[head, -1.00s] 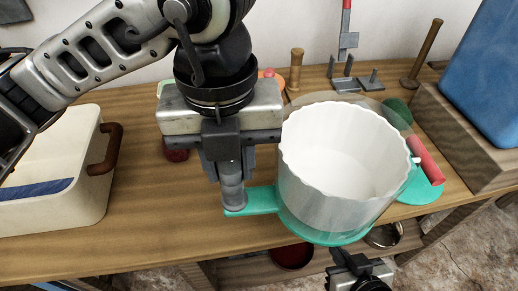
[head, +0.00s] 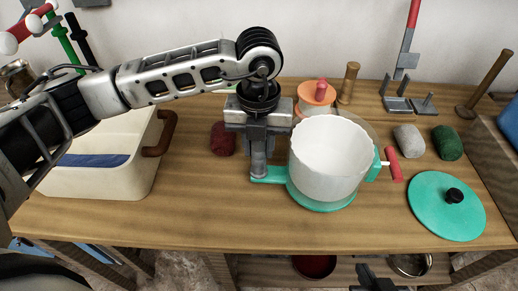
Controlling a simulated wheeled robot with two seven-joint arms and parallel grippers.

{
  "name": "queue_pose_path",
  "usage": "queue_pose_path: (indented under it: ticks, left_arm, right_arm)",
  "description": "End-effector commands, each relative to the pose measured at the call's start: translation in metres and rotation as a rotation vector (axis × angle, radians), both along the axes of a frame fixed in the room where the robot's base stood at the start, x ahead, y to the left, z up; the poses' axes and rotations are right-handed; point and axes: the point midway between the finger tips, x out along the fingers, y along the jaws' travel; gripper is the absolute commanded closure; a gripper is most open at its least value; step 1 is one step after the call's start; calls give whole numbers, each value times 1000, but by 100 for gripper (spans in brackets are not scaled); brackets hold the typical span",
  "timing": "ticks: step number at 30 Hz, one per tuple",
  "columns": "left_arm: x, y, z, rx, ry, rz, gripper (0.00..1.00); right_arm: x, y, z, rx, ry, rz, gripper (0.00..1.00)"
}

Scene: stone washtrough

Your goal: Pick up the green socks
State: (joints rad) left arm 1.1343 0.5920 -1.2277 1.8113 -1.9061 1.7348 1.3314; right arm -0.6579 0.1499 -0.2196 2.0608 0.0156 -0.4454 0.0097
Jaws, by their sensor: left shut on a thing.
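The green socks (head: 448,142), a dark green rolled bundle, lie on the right part of the wooden table, apart from both grippers. My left gripper (head: 259,172) is shut on the teal handle of a clear-sided pot (head: 322,205) with a teal base and a white scalloped liner (head: 330,158). The pot appears to be on or just above the table, left of the socks. My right gripper (head: 375,280) is only partly in view at the bottom edge; its jaws cannot be made out.
Grey socks (head: 409,141) lie left of the green ones. A teal lid (head: 446,206) lies in front of them. Dark red socks (head: 223,139) lie behind my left gripper. A cream tub (head: 105,182) stands left. Wooden pegs (head: 349,83) and metal holders (head: 409,104) stand behind.

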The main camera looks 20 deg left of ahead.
Motion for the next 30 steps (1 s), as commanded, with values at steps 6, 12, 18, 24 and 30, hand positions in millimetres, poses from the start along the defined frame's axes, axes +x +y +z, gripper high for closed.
queue_pose_path:
  ticks: [6,12,18,24,30]
  left_arm:
    - [-1,-2,-20,-3,1,-5,100]
    - [-1,-2,-20,-4,0,-5,100]
    - [-2,-1,-24,-1,3,-4,55]
    - [-2,-1,-24,-1,3,-4,50]
    - [-1,-1,-18,-1,1,-4,50]
  right_arm:
    - [-2,-1,1,-5,6,0,100]
    - [-2,-2,0,-7,7,-1,100]
    - [-2,-2,-2,-6,8,-2,100]
    - [-3,-2,-2,-5,11,-2,100]
    - [-5,-2,0,-4,13,-2,100]
